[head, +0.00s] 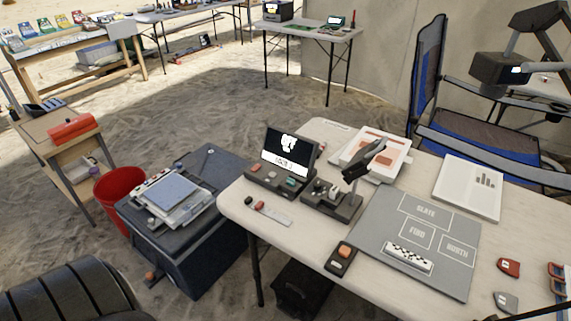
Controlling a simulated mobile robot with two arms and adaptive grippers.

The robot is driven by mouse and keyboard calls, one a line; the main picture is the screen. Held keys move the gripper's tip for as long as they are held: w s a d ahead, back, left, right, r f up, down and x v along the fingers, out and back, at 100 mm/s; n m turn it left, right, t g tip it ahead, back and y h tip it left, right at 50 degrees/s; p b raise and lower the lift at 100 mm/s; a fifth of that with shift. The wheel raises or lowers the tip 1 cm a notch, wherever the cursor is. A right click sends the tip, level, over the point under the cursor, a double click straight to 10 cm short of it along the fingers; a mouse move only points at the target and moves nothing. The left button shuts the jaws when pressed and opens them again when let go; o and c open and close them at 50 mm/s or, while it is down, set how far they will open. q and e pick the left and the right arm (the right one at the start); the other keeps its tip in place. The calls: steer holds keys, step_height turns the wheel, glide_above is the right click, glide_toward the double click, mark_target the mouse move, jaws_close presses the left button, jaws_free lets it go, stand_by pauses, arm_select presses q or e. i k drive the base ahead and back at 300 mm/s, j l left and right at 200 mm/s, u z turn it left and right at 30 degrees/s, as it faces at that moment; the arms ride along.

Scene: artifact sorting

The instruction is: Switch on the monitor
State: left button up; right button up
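The monitor (289,150) is a small dark screen on a low dark base (277,179) with buttons, at the left back part of the white table. Its screen is lit, with a white shape and white text on black. A reddish-orange button (254,168) sits at the base's left end and a teal piece at its right.
A dark stand device (347,207) is right of the monitor. A grey sorting board (373,240) with a checkered scale lies on the table. A small dark box with an orange button (341,260) is at the front edge. A blue chair (480,150) stands behind.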

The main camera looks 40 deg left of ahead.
mark_target(256, 167)
steer(key=u, duration=1.4)
